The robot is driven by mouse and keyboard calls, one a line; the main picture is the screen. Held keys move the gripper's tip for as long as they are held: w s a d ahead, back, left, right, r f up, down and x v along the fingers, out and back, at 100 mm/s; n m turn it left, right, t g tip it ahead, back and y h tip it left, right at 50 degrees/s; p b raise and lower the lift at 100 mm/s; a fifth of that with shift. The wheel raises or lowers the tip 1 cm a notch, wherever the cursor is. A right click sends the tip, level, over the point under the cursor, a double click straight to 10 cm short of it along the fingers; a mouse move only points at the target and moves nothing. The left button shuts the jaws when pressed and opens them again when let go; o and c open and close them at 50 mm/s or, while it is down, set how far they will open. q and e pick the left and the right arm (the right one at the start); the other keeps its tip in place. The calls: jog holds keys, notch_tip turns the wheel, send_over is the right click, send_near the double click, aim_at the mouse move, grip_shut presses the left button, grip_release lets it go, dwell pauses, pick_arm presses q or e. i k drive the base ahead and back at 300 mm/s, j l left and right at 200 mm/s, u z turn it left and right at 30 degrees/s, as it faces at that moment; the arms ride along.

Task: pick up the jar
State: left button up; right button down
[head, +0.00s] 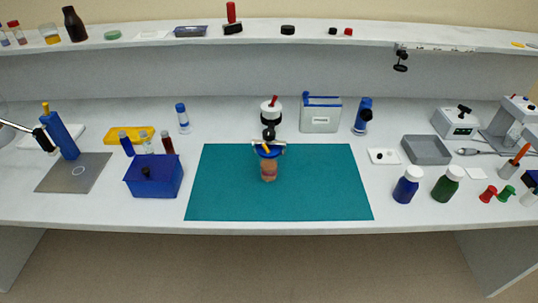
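The jar (268,170) stands upright on the teal mat (320,190), near the mat's middle. It looks like a clear jar with pinkish-brown contents and a blue lid. A yellow piece and a pale metal bar show at the lid; I cannot tell how they are joined to it. I see neither of my grippers in the head view, and nothing of mine visibly touches the jar.
A white device with a red top (270,110) stands behind the jar. A blue box (153,184) is left of the mat. A blue bottle (406,188) and a green bottle (447,187) are to the right. Most of the mat is clear.

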aim_at(268, 165)
jog(key=k+l+z, duration=0.25)
jog(key=k, duration=0.15)
jog(key=k+l+z, duration=0.25)
jog(key=k, duration=0.2)
jog(key=j, duration=0.1)
